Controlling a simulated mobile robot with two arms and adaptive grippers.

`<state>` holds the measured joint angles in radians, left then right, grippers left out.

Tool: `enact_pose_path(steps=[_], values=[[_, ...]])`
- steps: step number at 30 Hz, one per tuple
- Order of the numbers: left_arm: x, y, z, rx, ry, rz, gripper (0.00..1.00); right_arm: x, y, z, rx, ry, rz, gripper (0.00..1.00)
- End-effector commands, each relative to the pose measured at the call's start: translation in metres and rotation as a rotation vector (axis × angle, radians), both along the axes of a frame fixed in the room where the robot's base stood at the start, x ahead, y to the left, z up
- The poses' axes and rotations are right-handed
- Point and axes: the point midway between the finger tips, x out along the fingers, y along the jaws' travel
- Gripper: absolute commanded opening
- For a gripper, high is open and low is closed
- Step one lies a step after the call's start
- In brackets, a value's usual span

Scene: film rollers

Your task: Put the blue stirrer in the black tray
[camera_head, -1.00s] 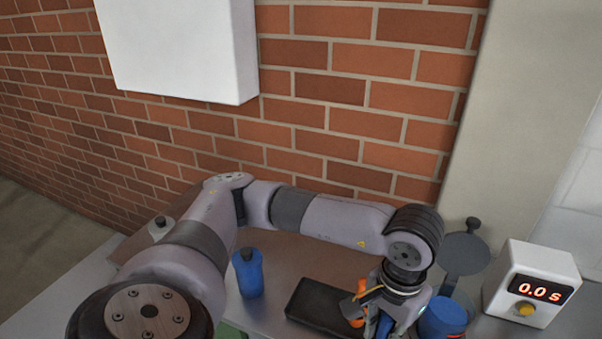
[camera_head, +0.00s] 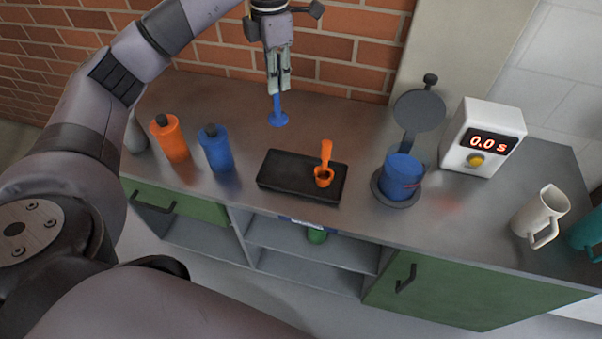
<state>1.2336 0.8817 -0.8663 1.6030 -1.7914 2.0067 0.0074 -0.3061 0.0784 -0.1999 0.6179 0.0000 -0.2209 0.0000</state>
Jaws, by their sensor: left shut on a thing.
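The blue stirrer (camera_head: 277,112) hangs upright, its round end down, from my left gripper (camera_head: 277,88), which is shut on its upper part. It is behind and above the black tray (camera_head: 275,182) in the picture, near the back of the counter, apart from the tray. The black tray is low and rectangular and lies at the counter's front middle. An orange stirrer (camera_head: 325,165) stands in the tray's right part. My right gripper is not in view.
An orange bottle (camera_head: 170,141) and a blue bottle (camera_head: 215,150) stand left of the tray. A blue tank (camera_head: 402,178) with an open grey lid (camera_head: 419,111) stands right. Further right are a timer (camera_head: 484,138), a white jug (camera_head: 541,215) and a teal jug (camera_head: 587,234).

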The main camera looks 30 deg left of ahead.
Motion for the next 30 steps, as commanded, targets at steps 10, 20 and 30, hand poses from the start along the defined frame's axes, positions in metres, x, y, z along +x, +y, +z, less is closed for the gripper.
enact_pose_path(steps=[10,20,30], values=[[-0.001,0.001,-0.067,-0.004,0.009,0.04,0.0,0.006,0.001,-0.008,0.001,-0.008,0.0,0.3],[-0.001,0.002,-0.14,0.0,0.004,0.039,0.0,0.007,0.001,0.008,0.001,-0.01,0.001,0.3],[0.0,0.002,-0.171,0.0,0.004,0.038,0.0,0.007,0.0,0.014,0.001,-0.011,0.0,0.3]])
